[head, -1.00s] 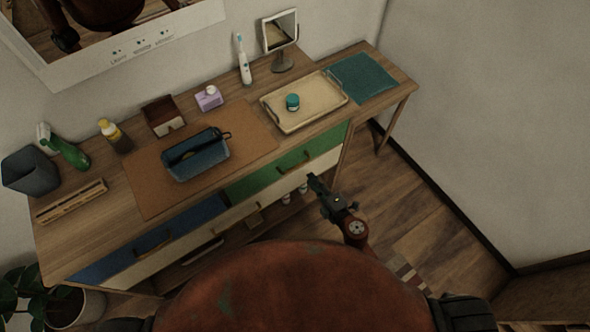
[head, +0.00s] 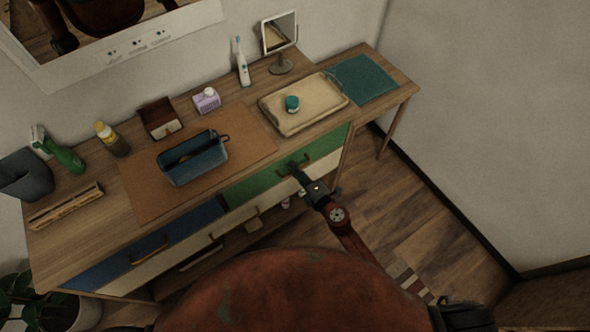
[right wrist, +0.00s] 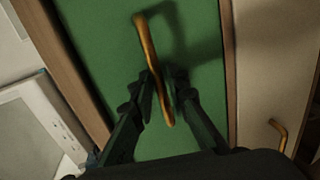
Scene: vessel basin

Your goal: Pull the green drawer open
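The green drawer (head: 328,148) is shut, flush in the front of the wooden dresser at its right end. Its thin brass handle also shows in the right wrist view (right wrist: 145,38), where the green drawer front (right wrist: 95,40) fills the middle. My right gripper (head: 296,168) is at the handle from the front. In the right wrist view its two fingers (right wrist: 163,88) stand on either side of the handle, with a small gap; firm contact cannot be seen. My left gripper is not in view.
A cream drawer (head: 255,205) lies below the green one, and a blue drawer (head: 185,235) is to the left. Floor to the right (head: 400,200) is clear.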

